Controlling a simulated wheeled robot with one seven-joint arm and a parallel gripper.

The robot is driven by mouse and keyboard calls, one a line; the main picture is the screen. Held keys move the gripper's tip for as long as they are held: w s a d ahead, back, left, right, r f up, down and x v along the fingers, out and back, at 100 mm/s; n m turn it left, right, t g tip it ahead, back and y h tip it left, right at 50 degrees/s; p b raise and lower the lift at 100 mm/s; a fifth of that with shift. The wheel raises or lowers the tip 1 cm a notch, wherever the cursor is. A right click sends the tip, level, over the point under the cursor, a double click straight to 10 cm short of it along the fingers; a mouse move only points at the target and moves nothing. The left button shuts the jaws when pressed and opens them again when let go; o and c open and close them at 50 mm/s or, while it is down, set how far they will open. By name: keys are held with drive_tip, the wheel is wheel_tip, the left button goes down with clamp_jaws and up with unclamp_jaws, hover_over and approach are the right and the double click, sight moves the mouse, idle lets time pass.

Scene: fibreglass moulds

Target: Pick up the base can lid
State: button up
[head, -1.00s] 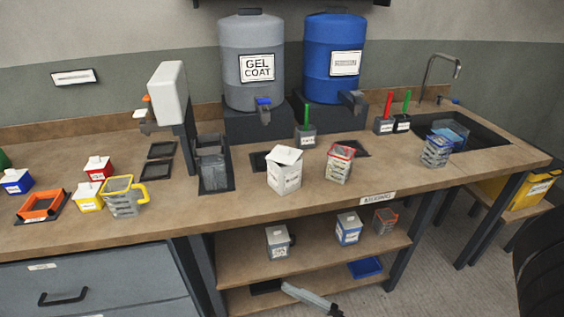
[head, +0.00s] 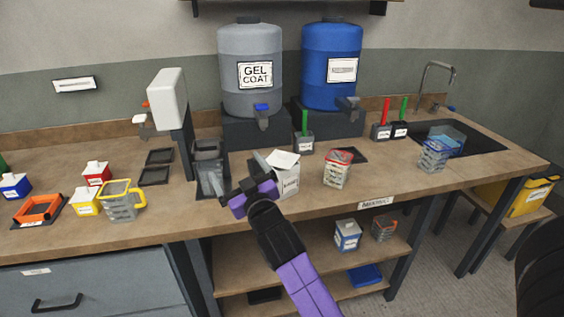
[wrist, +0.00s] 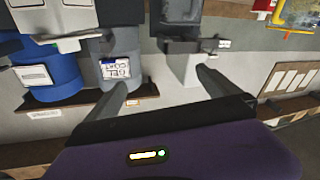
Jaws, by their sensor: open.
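The white base can (head: 290,183) stands on the bench near the middle in the head view. Its pale lid (head: 284,160) sits tilted on top. My gripper (head: 238,171) is open and empty, just left of the can and lid, with one finger near the lid's left edge; I cannot tell whether they touch. In the wrist view, which looks upside down, both fingers (wrist: 162,78) are spread with nothing between them. A white labelled body, probably the can (wrist: 55,18), shows at the upper left there, partly cut off by the frame.
The gel coat drum (head: 251,95) and blue drum (head: 331,95) are behind. A red-rimmed cup (head: 337,172) stands right of the can. A yellow-handled jug (head: 122,203) is at the left.

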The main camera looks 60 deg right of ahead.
drive_tip(key=w+d+r+m+g+h, duration=0.1)
drive_tip(key=d+r+m+g, duration=0.2)
drive_tip(key=d, duration=0.4)
drive_tip(key=w+d+r+m+g+h, duration=0.2)
drive_tip(key=d+r+g, duration=0.1)
drive_tip(key=d, duration=0.3)
drive_tip(key=m+g+y+b, duration=0.2)
drive_tip(key=m+g+y, duration=0.6)
drive_tip(key=g+y, duration=0.15)
hover_over(282, 152)
drive_tip(key=a, duration=0.2)
drive_tip(key=shift+w+d+f+t, duration=0.1)
drive_tip(key=shift+w+f+t, duration=0.15)
drive_tip(key=shift+f, duration=0.35)
drive_tip(key=shift+s+f, duration=0.15)
drive_tip(key=shift+f, duration=0.15)
drive_tip(key=x, duration=0.2)
drive_tip(key=p+x, duration=0.1)
drive_tip(key=x, duration=0.4)
drive_tip(key=shift+s+a+f, duration=0.15)
drive_tip(key=shift+a+f, duration=0.15)
drive_tip(key=shift+c, duration=0.2)
drive_tip(key=c, duration=1.4)
